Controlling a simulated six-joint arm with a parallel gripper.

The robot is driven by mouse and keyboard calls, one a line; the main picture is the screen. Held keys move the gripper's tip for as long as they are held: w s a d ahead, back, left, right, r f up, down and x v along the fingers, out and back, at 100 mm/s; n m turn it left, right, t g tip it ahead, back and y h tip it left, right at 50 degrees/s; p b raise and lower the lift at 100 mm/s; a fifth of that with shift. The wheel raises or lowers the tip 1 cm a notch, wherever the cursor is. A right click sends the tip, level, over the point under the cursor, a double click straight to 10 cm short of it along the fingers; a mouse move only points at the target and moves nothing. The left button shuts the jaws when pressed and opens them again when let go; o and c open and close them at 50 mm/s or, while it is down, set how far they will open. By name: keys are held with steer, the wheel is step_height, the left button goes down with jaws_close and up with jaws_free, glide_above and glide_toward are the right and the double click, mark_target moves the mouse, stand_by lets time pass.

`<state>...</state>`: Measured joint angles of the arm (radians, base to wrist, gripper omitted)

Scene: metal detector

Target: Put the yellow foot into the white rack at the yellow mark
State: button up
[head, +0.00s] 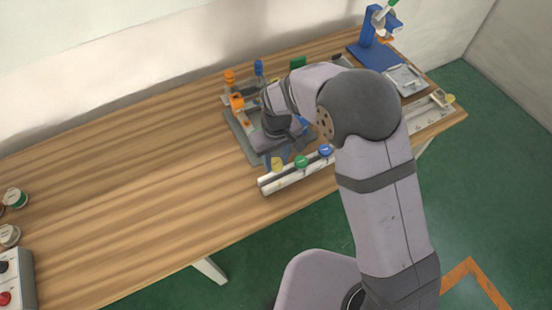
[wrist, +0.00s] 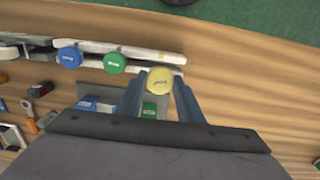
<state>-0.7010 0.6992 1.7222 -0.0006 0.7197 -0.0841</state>
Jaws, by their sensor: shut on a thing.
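The yellow foot (wrist: 158,80) is a round yellow cap held between the two fingertips of my gripper (wrist: 158,88), which is shut on it. In the head view the yellow foot (head: 277,163) shows at the left end of the white rack (head: 268,187). The rack also shows in the wrist view (wrist: 105,47). A green foot (head: 301,161) and a blue foot (head: 325,150) stand in the rack to its right. I cannot tell whether the yellow foot is seated or just above the rack. My arm hides part of the area behind the rack.
A grey tray (head: 237,128) with orange and blue parts lies behind the rack. A control box (head: 15,280) sits at the left. The table's middle left is clear.

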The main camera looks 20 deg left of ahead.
mark_target(276, 163)
steer(key=shift+f+b, duration=0.8)
steer(key=shift+f, duration=0.7)
steer(key=shift+f, duration=0.55)
stand_by(0.6)
steer(key=shift+f+b, duration=0.35)
steer(key=shift+b, duration=0.05)
steer(key=shift+f, duration=0.45)
stand_by(0.5)
steer(key=o, duration=1.3)
steer(key=shift+c, duration=0.2)
steer(key=shift+r+p, duration=2.75)
steer(key=shift+r, duration=1.05)
